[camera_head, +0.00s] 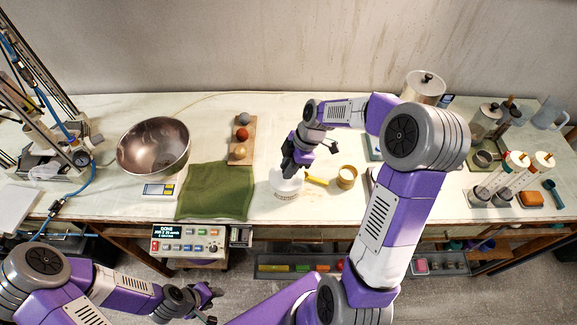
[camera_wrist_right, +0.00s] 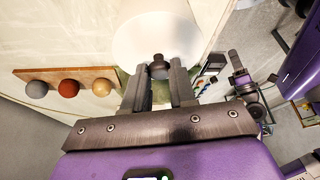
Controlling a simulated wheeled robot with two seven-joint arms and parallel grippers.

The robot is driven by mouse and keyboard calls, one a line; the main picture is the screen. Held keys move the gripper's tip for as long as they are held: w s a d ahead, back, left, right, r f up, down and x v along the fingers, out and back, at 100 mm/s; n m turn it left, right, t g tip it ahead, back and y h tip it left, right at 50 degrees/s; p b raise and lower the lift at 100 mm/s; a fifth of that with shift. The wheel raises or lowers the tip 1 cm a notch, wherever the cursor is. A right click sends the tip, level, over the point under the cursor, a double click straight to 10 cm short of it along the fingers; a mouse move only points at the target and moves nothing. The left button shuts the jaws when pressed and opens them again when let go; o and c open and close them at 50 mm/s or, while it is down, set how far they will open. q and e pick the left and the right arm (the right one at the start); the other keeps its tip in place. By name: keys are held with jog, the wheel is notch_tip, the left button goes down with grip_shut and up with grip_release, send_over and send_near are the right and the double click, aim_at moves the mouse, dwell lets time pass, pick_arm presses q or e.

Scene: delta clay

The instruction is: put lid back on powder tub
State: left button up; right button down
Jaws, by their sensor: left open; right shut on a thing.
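A white tub (camera_head: 286,193) stands on the table right of the green cloth. Its white round lid (camera_wrist_right: 140,38) with a dark knob (camera_wrist_right: 159,68) fills the upper middle of the right wrist view. My right gripper (camera_head: 291,172), also in the right wrist view (camera_wrist_right: 160,75), points down over the tub, shut on the lid's knob. The lid is at the tub's top; I cannot tell whether it rests on the rim or hangs just above it. My left gripper (camera_head: 210,293) is open and empty, low in front of the table.
A yellow scoop (camera_head: 346,177) lies close right of the tub. A green cloth (camera_head: 216,190), a steel bowl (camera_head: 153,146) and a wooden board with three balls (camera_head: 240,140) are to the left. A control box (camera_head: 188,241) sits below the front edge. Glass cylinders (camera_head: 512,172) stand right.

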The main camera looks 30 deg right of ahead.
dwell(0.4)
jog(key=shift+c, duration=1.8)
grip_release()
jog(key=shift+r, duration=0.1)
jog(key=shift+r+p, duration=2.3)
jog(key=shift+r, duration=1.1)
jog(key=shift+c, duration=0.2)
grip_shut()
